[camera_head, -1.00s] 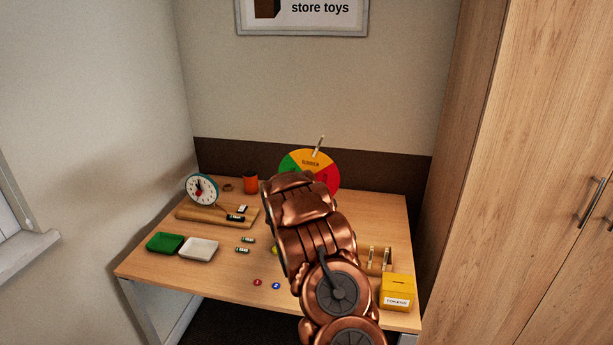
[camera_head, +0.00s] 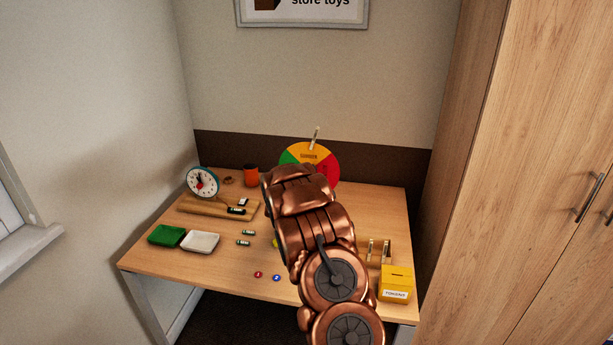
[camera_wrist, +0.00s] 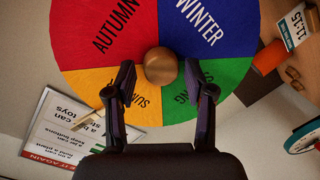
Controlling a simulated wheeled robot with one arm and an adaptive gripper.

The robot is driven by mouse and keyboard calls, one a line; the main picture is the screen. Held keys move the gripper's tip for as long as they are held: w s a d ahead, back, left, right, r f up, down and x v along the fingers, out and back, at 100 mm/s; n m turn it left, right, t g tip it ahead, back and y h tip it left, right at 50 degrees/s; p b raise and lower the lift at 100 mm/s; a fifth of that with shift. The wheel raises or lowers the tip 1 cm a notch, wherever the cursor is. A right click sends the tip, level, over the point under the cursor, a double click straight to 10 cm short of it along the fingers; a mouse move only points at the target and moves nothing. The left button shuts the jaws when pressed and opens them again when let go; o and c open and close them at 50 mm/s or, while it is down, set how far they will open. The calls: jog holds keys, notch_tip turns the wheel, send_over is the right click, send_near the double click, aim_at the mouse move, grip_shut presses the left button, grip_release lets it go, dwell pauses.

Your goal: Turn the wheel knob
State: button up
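The season wheel (camera_head: 292,156), with red, yellow, green and blue quarters, stands at the back of the desk in the head view. My arm hides its lower part and its knob there. In the wrist view the wheel (camera_wrist: 95,35) fills the upper middle, and a round brown knob (camera_wrist: 160,66) sits at its centre. My gripper (camera_wrist: 160,70) is open, with one fingertip on each side of the knob and a small gap to each. A pale pointer (camera_head: 315,138) stands at the wheel's top edge.
On the desk (camera_head: 215,275) stand a clock (camera_head: 203,182), an orange cup (camera_head: 251,175), a wooden board (camera_head: 200,207), green (camera_head: 167,236) and white (camera_head: 200,243) trays and a yellow box (camera_head: 396,283). A tall wardrobe (camera_head: 530,150) is on the right.

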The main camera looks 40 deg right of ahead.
jog(key=shift+o, duration=0.3)
jog(key=shift+a, duration=0.15)
jog(key=v, duration=1.2)
jog(key=shift+w, duration=0.1)
dwell(0.4)
